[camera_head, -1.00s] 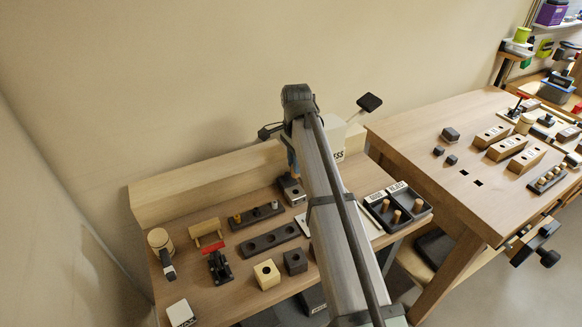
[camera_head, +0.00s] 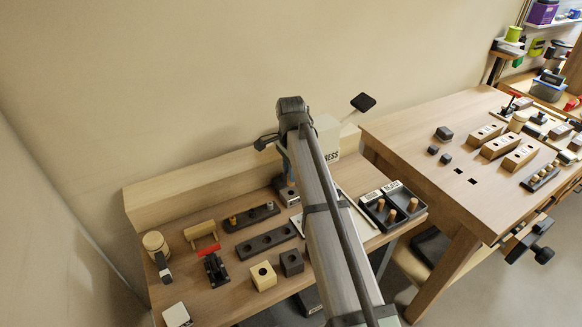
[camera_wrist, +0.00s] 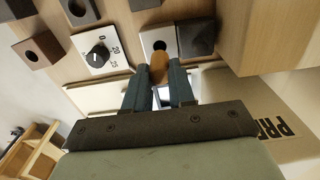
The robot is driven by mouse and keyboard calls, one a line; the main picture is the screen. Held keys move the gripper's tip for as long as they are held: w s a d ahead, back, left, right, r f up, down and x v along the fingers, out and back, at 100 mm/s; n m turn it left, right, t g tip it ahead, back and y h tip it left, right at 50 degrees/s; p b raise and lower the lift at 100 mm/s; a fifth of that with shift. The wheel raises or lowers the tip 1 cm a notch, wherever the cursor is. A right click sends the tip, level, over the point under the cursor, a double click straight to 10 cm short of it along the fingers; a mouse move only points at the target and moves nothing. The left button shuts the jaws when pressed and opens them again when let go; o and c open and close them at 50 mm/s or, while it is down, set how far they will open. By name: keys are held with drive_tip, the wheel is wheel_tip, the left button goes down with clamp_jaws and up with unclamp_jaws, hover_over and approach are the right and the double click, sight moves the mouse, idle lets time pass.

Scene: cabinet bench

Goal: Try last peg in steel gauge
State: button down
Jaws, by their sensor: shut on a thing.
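In the wrist view my gripper (camera_wrist: 159,78) is shut on a light brown wooden peg (camera_wrist: 159,66), which sticks out past the fingertips. Just beyond the peg is the steel gauge (camera_wrist: 147,38), a pale block with a dark round hole. The peg's end appears right by the hole's near edge; I cannot tell whether it touches or enters. A dark block (camera_wrist: 196,38) adjoins the gauge on the right. In the head view the gauge (camera_head: 292,198) shows partly beside my arm, which hides most of my gripper and the peg.
A two-part tray (camera_head: 424,207), labelled GOOD and REJECT, holds pegs right of my arm. A dark rack (camera_head: 268,209) with pegs, a holed bar (camera_head: 266,241) and light (camera_head: 263,277) and dark cubes (camera_head: 292,263) stand left. A white PRESS box (camera_head: 328,135) stands behind.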

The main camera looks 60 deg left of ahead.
drive_tip(key=shift+f, duration=1.45)
drive_tip(key=shift+f, duration=0.55)
idle(0.9)
drive_tip(key=shift+r, duration=2.55)
